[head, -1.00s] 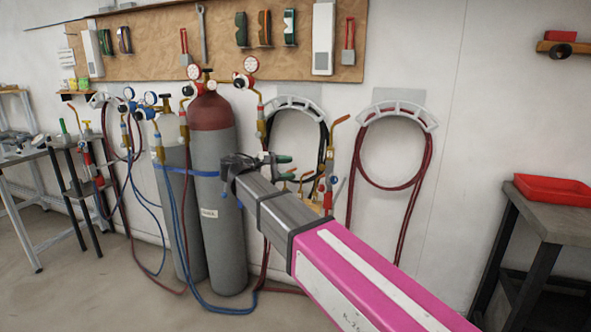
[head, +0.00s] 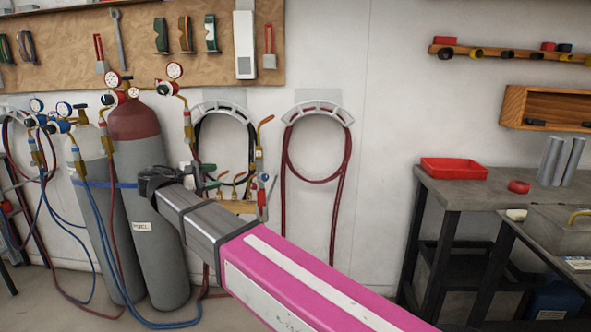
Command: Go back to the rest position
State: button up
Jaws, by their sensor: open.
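My gripper (head: 154,180) is the dark end piece of my arm, in front of the grey gas cylinder with the dark red top (head: 155,225) in the head view. My pink and grey arm reaches up and left from the lower right. The gripper is open, and I see nothing held in it. Its fingertips are small and partly hidden by the arm's own end, so their exact gap is hard to make out.
A paler cylinder (head: 98,215) with blue and red hoses stands at left. Hose hangers, one with a red hose (head: 289,165), are on the wall. A dark workbench (head: 446,193) with a red tray (head: 453,169) stands at right. Tools hang on a board (head: 195,75).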

jog(key=w+d+f+m+g+y, duration=0.2)
jog(key=w+d+f+g+y, duration=0.1)
jog(key=d+f, duration=0.85)
jog(key=w+d+f+m+g+y, duration=0.2)
jog(key=w+d+f+g, duration=0.1)
jog(key=d+f, duration=0.9)
jog(key=s+d+f+m+g+y, duration=0.1)
jog(key=s+d+f+m+y, duration=0.3)
jog(key=d+f, duration=0.4)
jog(key=s+d+f+m+g+y, duration=0.2)
jog(key=s+d+f+m+y, duration=0.3)
jog(key=d, duration=0.9)
jog(key=shift+s+f+m, duration=1.15)
jog(key=shift+f+m, duration=0.15)
jog(key=shift+f, duration=0.7)
jog(key=shift+c, duration=0.7)
jog(key=shift+a, duration=0.2)
